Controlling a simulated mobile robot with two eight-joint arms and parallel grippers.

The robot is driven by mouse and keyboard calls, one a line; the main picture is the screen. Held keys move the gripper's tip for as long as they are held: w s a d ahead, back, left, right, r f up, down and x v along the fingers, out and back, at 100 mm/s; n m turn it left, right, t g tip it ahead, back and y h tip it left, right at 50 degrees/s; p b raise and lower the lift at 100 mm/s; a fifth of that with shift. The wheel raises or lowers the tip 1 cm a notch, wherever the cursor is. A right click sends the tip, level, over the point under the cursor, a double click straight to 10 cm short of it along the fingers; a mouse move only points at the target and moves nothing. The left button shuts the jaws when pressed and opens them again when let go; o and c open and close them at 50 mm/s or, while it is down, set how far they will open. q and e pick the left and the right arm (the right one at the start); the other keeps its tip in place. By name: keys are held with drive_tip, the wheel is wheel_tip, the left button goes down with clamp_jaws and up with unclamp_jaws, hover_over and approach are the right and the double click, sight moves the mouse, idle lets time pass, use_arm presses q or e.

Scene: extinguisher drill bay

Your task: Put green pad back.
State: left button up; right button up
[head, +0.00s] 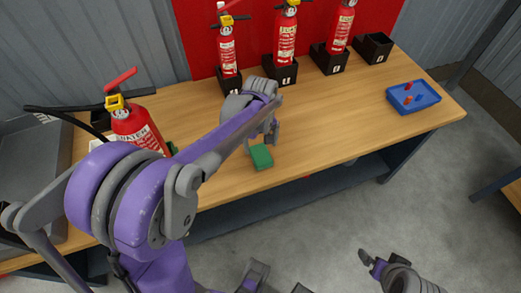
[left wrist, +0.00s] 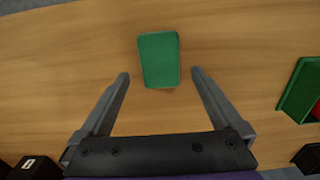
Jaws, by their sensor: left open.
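The green pad (head: 261,157) lies flat on the wooden table near its front edge. It also shows in the left wrist view (left wrist: 159,60), at the top middle. My left gripper (head: 272,138) is open just behind and above the pad. In the left wrist view the two fingertips stand apart on either side of the pad's near end, with nothing between them gripped. A green tray (left wrist: 298,92) with something red inside shows at the right of the wrist view. In the head view my left arm and an extinguisher mostly hide it.
A red extinguisher (head: 135,125) stands at the table's left. Several more stand at the back in black holders (head: 283,73), with one empty holder (head: 373,48). A blue tray (head: 413,98) with red pieces is at the right. The table between pad and blue tray is clear.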

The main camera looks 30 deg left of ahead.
sight(261, 154)
use_arm(q)
wheel_tip(261, 154, up, 6)
drive_tip(key=s+d+f+m+t, duration=0.1)
drive_tip(key=s+d+m+t, duration=0.1)
drive_tip(key=s+m, duration=0.3)
drive_tip(key=s+d+f+m+t, duration=0.2)
drive_tip(key=s+d+m+t, duration=0.1)
drive_tip(key=s, duration=0.9)
drive_tip(key=shift+d+m+p, duration=0.3)
drive_tip(key=shift+d+m, duration=0.6)
drive_tip(key=shift+m, duration=0.1)
drive_tip(key=r+p, duration=0.2)
drive_tip(key=w+r+p, duration=0.1)
drive_tip(key=r+p, duration=0.1)
drive_tip(key=r, duration=0.1)
drive_tip(key=shift+p, duration=0.3)
